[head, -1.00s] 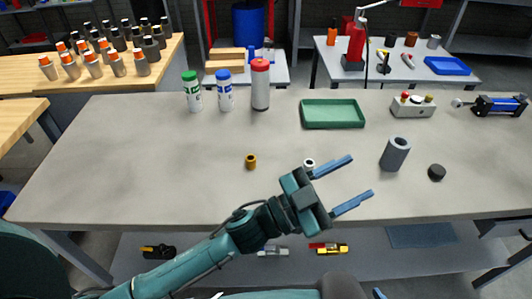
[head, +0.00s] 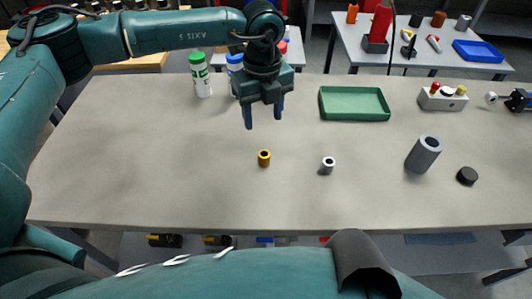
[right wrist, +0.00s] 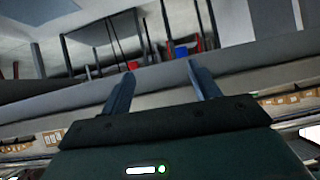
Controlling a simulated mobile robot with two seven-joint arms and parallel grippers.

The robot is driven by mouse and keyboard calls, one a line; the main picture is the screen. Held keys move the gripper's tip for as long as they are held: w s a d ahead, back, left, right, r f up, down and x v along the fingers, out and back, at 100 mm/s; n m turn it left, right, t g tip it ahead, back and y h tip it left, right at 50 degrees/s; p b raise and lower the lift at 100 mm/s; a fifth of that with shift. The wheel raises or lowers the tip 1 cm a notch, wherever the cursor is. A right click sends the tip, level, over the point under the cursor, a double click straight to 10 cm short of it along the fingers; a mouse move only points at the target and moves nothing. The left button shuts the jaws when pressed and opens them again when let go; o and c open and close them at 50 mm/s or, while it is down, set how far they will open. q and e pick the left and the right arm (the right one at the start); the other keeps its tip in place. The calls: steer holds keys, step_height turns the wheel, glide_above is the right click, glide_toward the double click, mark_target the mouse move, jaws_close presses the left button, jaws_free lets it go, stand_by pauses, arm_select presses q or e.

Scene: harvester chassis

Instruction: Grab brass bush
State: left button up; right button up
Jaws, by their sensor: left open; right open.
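The brass bush (head: 264,158) is a small golden ring-like cylinder standing upright on the grey table (head: 140,150), near its middle. My left gripper (head: 264,122) points down above the table, with its two blue fingers apart and nothing between them. In the head view it appears just above the bush, apart from it. My right gripper (right wrist: 160,88) shows in the right wrist view with its fingers spread and empty. It is away from the bush, which that view does not show.
A small silver bush (head: 327,165) stands right of the brass one. Farther right are a grey cylinder (head: 423,155) and a black cap (head: 467,176). A green tray (head: 354,104) and bottles (head: 201,76) stand behind. The table's left part is clear.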

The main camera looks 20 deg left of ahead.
arm_select(q)
steer(key=p, duration=0.1)
glide_above(264, 154)
steer(key=f, duration=0.7)
steer(key=shift+w+a+f, duration=0.15)
steer(key=shift+w+a, duration=0.05)
steer(key=shift+w, duration=0.15)
steer(key=f, duration=0.1)
steer(key=f+p, duration=0.1)
steer(key=f, duration=0.2)
steer(key=shift+s+d+f, duration=0.1)
steer(key=shift+s+d, duration=0.1)
steer(key=shift+s, duration=0.15)
steer(key=shift+f, duration=0.5)
steer(key=c, duration=1.1)
steer(key=shift+r, duration=0.1)
